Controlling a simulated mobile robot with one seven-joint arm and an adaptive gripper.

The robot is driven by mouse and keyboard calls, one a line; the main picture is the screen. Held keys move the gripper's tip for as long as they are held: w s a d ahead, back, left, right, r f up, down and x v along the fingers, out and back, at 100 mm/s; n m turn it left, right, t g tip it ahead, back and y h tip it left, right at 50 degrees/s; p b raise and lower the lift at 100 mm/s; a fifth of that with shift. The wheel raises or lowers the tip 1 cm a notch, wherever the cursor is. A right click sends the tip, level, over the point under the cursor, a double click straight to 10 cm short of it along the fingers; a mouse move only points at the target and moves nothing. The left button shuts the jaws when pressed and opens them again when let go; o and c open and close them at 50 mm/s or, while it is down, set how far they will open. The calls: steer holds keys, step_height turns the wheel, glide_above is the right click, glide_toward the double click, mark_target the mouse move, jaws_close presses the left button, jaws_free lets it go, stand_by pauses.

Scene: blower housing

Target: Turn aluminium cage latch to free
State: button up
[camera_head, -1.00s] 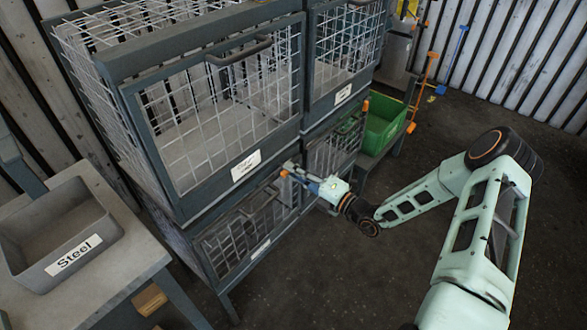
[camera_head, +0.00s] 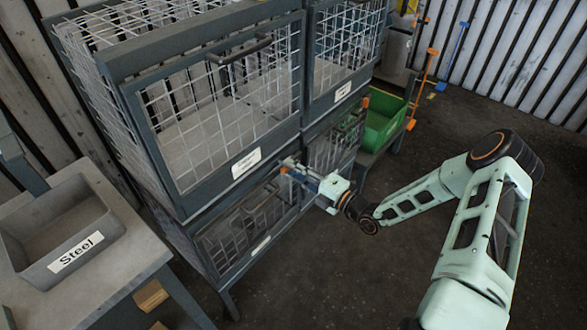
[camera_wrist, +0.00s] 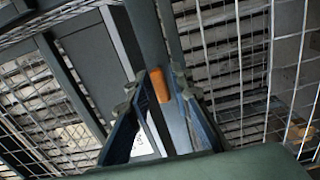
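An orange latch handle (camera_head: 284,170) is at the upper right corner of the lower left wire cage (camera_head: 245,232). My gripper (camera_head: 301,174) reaches it from the right, just in front of the cage frame. In the wrist view the orange handle (camera_wrist: 161,86) lies between the tips of my two fingers (camera_wrist: 161,80). The fingers stand apart; whether either touches the handle cannot be told. The lower cage door looks closed. Its label is too small to read in the head view, so I cannot tell which cage is the aluminium one.
A larger upper cage (camera_head: 120,60) with a label stands above. Another orange latch (camera_head: 365,103) is on the right-hand cage. A green bin (camera_head: 385,125) stands behind my arm. A grey "Steel" bin (camera_head: 25,262) sits on a bench at left. The floor at right is clear.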

steer(key=shift+o, duration=0.7)
steer(key=v, duration=1.2)
